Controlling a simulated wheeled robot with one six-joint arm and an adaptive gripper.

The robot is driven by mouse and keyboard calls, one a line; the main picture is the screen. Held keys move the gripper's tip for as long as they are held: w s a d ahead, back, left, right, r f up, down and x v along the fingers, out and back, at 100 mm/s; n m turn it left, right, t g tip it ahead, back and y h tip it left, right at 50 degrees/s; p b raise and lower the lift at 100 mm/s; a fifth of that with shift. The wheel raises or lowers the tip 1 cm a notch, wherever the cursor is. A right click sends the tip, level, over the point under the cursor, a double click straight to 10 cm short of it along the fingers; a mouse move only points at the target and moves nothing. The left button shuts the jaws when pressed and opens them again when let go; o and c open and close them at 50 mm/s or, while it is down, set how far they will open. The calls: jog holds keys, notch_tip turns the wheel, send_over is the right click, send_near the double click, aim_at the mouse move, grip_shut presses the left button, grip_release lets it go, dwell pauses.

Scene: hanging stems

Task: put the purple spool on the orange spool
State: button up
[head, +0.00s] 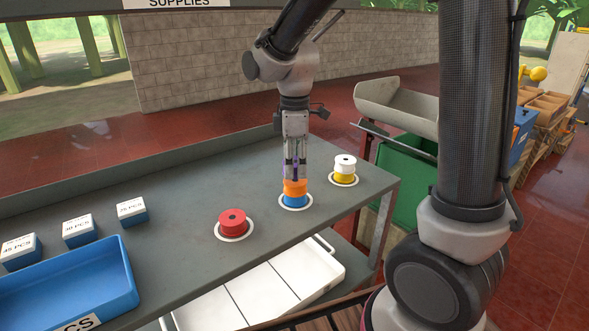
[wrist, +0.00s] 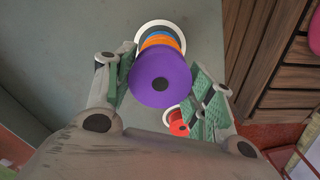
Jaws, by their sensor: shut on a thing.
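The purple spool (wrist: 160,80) is between the two fingers of my gripper (head: 295,168), which is shut on it. In the head view the fingers mostly hide it, and only a little purple shows. The orange spool (head: 295,187) sits on the blue spool (head: 295,201), which stands on a white ring mark on the grey table. The purple spool is upright, directly above the orange spool. I cannot tell whether the two touch. In the wrist view the orange spool (wrist: 163,41) shows partly behind the purple one.
A red spool (head: 232,221) stands on its own ring to the left. A white spool (head: 345,163) sits on a yellow spool (head: 344,177) to the right. A blue tray (head: 125,275) and several small boxes are at the left. The table between is clear.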

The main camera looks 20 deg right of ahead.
aim_at(295, 162)
jog(key=shift+f, duration=0.95)
jog(key=shift+f, duration=0.15)
jog(key=o, duration=1)
jog(key=shift+o, duration=0.2)
notch_tip(295, 162, up, 12)
jog(key=s+d+m+t, duration=0.4)
jog(key=s+d+m, duration=1)
jog(key=s, duration=0.5)
jog(key=shift+d+r+m, duration=0.3)
jog(key=shift+d+m, duration=0.1)
jog(key=shift+d, duration=0.1)
